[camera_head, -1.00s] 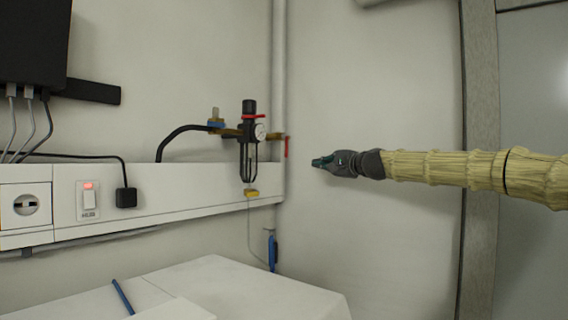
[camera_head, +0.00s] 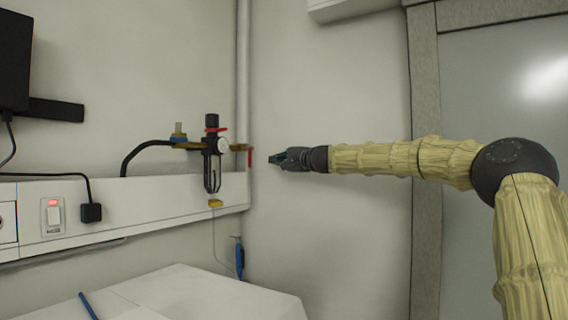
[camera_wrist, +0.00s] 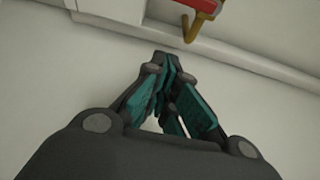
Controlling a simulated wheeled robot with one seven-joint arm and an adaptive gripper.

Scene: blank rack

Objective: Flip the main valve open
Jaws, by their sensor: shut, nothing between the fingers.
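The main valve seems to be the red lever (camera_head: 250,156) at the right end of the brass fitting on the black air regulator (camera_head: 212,150). The lever hangs downward in the head view. In the wrist view a red part (camera_wrist: 204,6) with a brass-coloured piece (camera_wrist: 190,28) shows at the top edge, partly cut off. My gripper (camera_head: 272,159) is just right of the lever in the head view, at about its height, and appears apart from it. In the wrist view its teal-padded fingers (camera_wrist: 170,80) are together with nothing between them.
A white wall duct (camera_head: 150,203) with a lit red switch (camera_head: 53,214) and a black plug (camera_head: 91,212) runs left of the regulator. A blue tool (camera_head: 239,258) hangs below. A white surface (camera_head: 200,290) with a blue pen (camera_head: 88,305) is in front.

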